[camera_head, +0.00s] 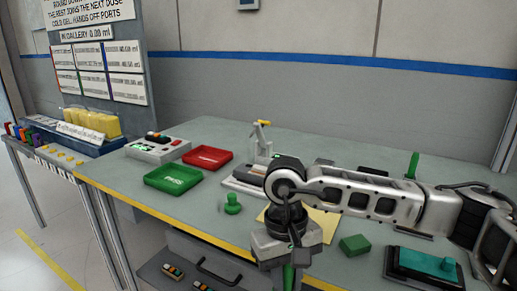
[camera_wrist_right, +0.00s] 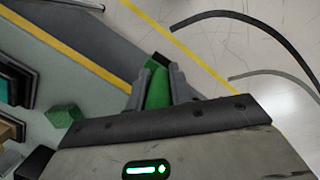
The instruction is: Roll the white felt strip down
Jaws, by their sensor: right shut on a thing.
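My right gripper (camera_head: 288,262) hangs from my right arm at the table's front edge. In the right wrist view its two fingers (camera_wrist_right: 160,85) are shut on a green handle (camera_wrist_right: 157,92), which also shows below the gripper in the head view (camera_head: 288,279). What is at the handle's end is hidden. A grey module (camera_head: 241,184) lies on the table left of my right arm, which partly covers it. I cannot make out a white felt strip; it may be hidden by the arm. My left gripper is not in view.
A green tray (camera_head: 172,180) and a red tray (camera_head: 207,158) stand at left. A green knob (camera_head: 232,204), a green block (camera_head: 354,245), a teal-topped box (camera_head: 424,266) and an upright green handle (camera_head: 412,165) are on the table. A toggle clamp (camera_head: 262,140) stands behind the module.

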